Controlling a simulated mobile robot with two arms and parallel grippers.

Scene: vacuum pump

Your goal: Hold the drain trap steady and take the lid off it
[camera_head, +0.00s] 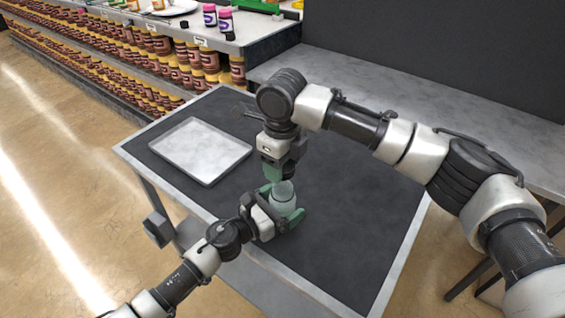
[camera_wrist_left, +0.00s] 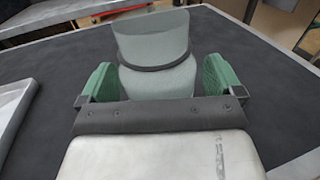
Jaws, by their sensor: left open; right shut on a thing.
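The drain trap (camera_head: 284,197) is a pale, see-through jar standing upright on the dark table top. In the left wrist view the trap (camera_wrist_left: 158,80) shows a dark ring around its middle and a wider part above it. My left gripper (camera_head: 287,212) is open, with its green fingers on either side of the trap's lower body. In the wrist view gaps show between the jar and the fingers. My right gripper (camera_head: 272,172) points down just above the trap's top and is shut on the lid, which its fingers mostly hide. I cannot tell whether lid and jar touch.
An empty grey metal tray (camera_head: 200,150) lies on the table's left part. The table's dark right side (camera_head: 360,220) is clear. A grey counter (camera_head: 430,110) runs behind the table, and shelves of jars (camera_head: 120,50) stand at the upper left.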

